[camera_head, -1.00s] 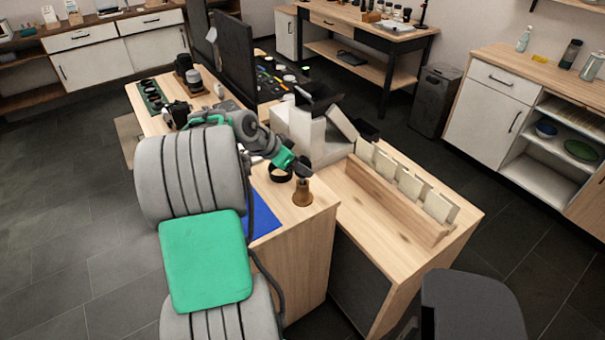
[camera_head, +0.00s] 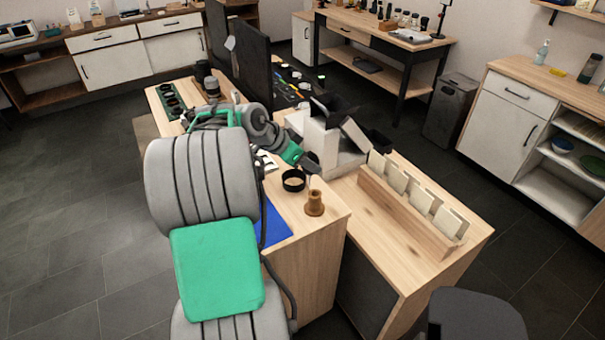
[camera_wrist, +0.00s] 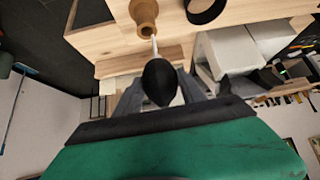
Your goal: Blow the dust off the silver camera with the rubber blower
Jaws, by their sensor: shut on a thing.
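The rubber blower is a black bulb (camera_wrist: 159,82) with a thin pale nozzle. In the wrist view my gripper (camera_wrist: 160,98) is shut on the bulb, with a grey finger on each side. The nozzle points toward a brown wooden stand (camera_wrist: 143,12), which also shows near the desk's front corner in the head view (camera_head: 314,204). In the head view my gripper (camera_head: 308,161) is above and slightly left of this stand, with the blower small and dark at its tip. I cannot make out the silver camera; my arm covers part of the desk behind.
A black ring-shaped dish (camera_head: 293,181) is left of the stand. A blue mat (camera_head: 273,224) lies at the desk's front edge. A white box-like unit (camera_head: 321,140) and a wooden rack of pale cards (camera_head: 408,212) are to the right. Dark monitors (camera_head: 249,68) stand behind.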

